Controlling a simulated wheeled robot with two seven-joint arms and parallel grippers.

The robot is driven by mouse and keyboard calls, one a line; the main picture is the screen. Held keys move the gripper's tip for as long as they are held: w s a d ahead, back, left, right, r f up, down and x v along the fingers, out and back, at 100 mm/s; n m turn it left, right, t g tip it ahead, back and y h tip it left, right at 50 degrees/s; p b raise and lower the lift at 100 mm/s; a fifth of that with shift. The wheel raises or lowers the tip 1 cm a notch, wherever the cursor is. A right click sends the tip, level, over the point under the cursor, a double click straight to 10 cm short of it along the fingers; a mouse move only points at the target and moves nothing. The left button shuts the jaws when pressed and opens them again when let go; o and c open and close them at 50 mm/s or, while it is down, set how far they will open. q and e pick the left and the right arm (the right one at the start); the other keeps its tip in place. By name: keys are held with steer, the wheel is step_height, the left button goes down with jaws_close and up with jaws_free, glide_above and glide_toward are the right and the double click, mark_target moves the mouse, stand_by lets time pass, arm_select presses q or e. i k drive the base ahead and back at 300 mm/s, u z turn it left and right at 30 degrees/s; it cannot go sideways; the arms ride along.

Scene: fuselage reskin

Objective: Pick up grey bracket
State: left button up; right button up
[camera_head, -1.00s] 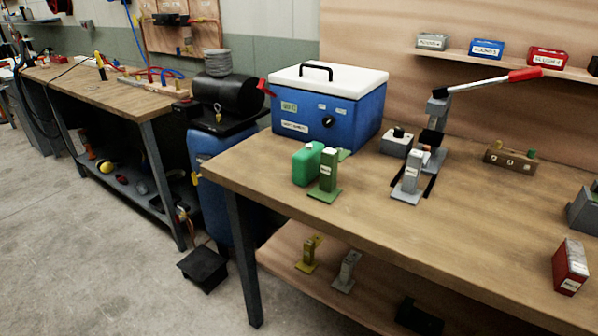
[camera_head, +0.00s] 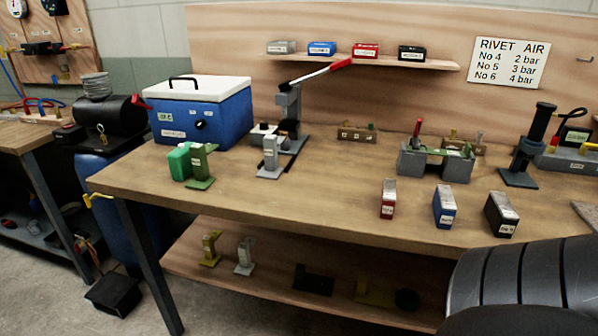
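Two grey brackets are in the head view. One grey upright bracket (camera_head: 270,157) with a white label stands on the table top, in front of the lever press. A second, lighter grey bracket (camera_head: 245,256) stands on the lower shelf, beside a yellow bracket (camera_head: 210,250). A green bracket (camera_head: 199,167) with a label stands on the table top to the left, against a green container (camera_head: 180,161). Neither of my grippers is in view.
The wooden table (camera_head: 330,195) also carries a blue cooler box (camera_head: 200,115), a lever press (camera_head: 289,108) and several labelled boxes, including a red one (camera_head: 388,199). A large dark ribbed curved body (camera_head: 525,280) fills the lower right. The table's front middle is clear.

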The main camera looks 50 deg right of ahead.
mark_target(270, 170)
steer(key=z, duration=4.25)
steer(key=i, duration=0.15)
steer(key=u, duration=3.25)
